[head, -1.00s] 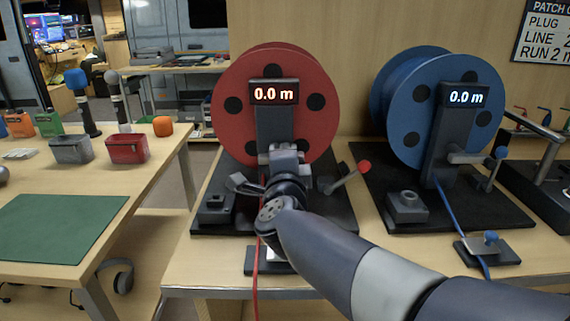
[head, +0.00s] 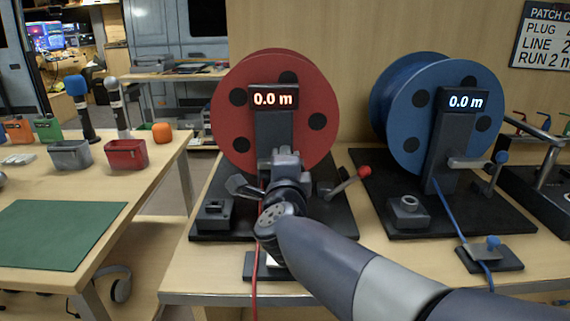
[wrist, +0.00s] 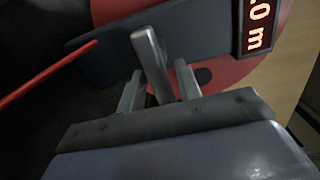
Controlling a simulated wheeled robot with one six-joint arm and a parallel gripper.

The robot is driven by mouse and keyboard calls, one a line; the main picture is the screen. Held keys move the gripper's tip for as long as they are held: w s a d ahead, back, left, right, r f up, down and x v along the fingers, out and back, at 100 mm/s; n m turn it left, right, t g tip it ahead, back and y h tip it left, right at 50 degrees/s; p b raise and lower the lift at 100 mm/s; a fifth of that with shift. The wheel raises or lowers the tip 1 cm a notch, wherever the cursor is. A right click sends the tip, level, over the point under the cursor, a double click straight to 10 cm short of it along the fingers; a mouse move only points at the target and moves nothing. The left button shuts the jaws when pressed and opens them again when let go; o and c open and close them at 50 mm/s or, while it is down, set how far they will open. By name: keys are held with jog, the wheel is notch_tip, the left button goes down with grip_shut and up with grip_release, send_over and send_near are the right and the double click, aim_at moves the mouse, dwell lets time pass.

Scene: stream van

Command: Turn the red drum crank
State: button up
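The red drum (head: 312,145) stands upright on a dark base, and its display (head: 274,98) reads 0.0 m. My gripper (head: 286,155) is in front of the drum's grey post and hides the crank in the head view. In the wrist view my gripper (wrist: 158,84) has its two fingers apart.
A red-knobbed lever (head: 364,172) stands close right of my gripper. The blue drum (head: 398,130) with its own crank (head: 468,162) is farther right. A red cable (head: 255,285) runs down over the table front. The left table holds bins and a green mat (head: 60,235).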

jog(key=shift+o, duration=0.4)
jog(key=shift+s, duration=0.1)
jog(key=shift+s+a+r, duration=0.1)
jog(key=shift+s, duration=0.2)
jog(key=s+p, duration=0.3)
jog(key=s, duration=0.7)
jog(key=shift+a, duration=0.1)
jog(key=w+b, duration=0.1)
jog(key=w, duration=0.4)
jog(key=w+b, duration=0.2)
jog(key=w, duration=0.3)
jog(key=shift+w+d, duration=0.2)
jog(key=shift+w, duration=0.2)
jog(key=shift+s, duration=0.1)
